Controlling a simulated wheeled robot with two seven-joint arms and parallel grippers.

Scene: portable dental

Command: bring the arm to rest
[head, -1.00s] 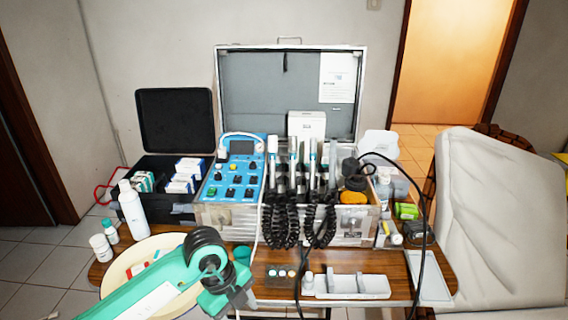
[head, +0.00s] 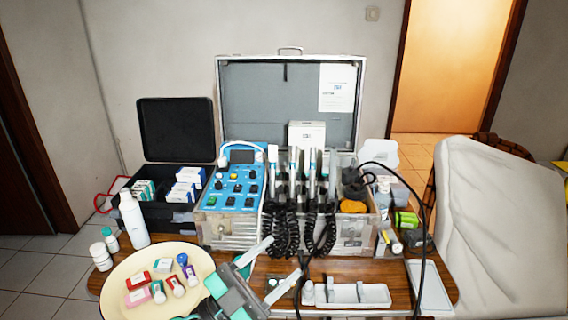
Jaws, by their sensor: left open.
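My left gripper (head: 284,256) comes in from the bottom of the head view, over the front edge of the wooden table (head: 395,270). Its two pale fingers are spread apart and point up and to the right, towards the dental case (head: 230,235). Nothing is held between them. The gripper body overlaps the right edge of the round cream tray (head: 120,280) in the picture; I cannot tell its height above it. My right gripper is not in view.
Several small red, white, pink, blue and purple items, including a red box (head: 138,279), lie in the tray. Bottles (head: 133,220) stand behind it. Black coiled cords (head: 280,225) hang before the case. A white holder (head: 345,295) lies right of the gripper.

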